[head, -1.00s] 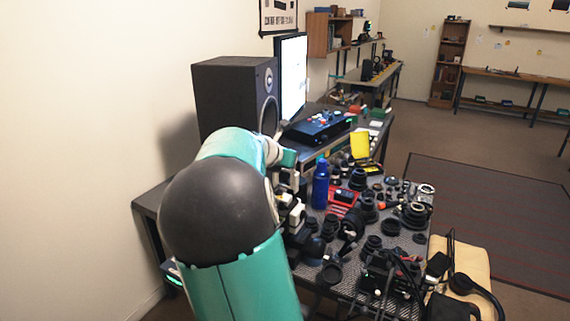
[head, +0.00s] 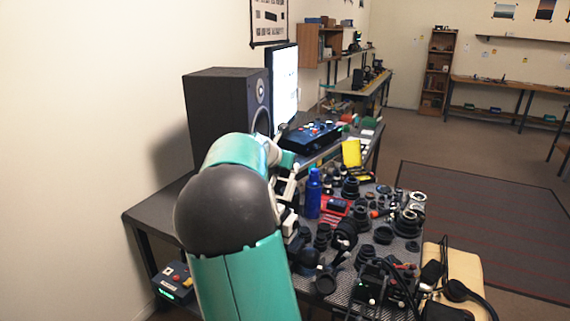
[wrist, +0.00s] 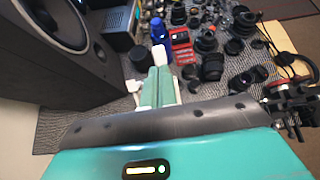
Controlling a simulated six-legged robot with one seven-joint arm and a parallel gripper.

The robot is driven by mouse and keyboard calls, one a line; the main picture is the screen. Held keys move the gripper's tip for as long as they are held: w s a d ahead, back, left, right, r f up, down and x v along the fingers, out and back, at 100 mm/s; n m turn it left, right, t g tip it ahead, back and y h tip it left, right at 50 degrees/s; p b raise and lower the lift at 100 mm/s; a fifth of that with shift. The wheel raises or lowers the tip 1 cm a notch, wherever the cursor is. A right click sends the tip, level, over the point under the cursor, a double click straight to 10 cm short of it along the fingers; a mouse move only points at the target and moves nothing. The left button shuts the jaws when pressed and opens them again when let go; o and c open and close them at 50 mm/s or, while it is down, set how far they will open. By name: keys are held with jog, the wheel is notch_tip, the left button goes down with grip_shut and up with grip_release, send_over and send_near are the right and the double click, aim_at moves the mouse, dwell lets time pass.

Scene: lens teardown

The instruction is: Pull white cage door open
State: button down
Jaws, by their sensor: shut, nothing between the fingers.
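No white cage door can be made out in either view. My gripper (wrist: 158,72) shows in the wrist view with its pale fingers together and nothing between them. It is over the grey mesh table top (wrist: 105,122), close to the black speaker (wrist: 70,55) on its left. A blue bottle (wrist: 159,32) stands just beyond the fingertips; I cannot tell the exact gap. In the head view my own arm covers most of the gripper, and the blue bottle (head: 312,195) stands just to its right.
Lenses and camera parts crowd the table right of the bottle. A red tray (head: 334,207) lies beside it. A monitor (head: 285,88) and a black control box (head: 311,135) stand behind. A box with buttons (head: 174,282) sits low at left. Open floor lies right.

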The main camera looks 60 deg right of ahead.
jog(key=shift+r, duration=0.1)
dwell(0.3)
jog(key=shift+r, duration=0.75)
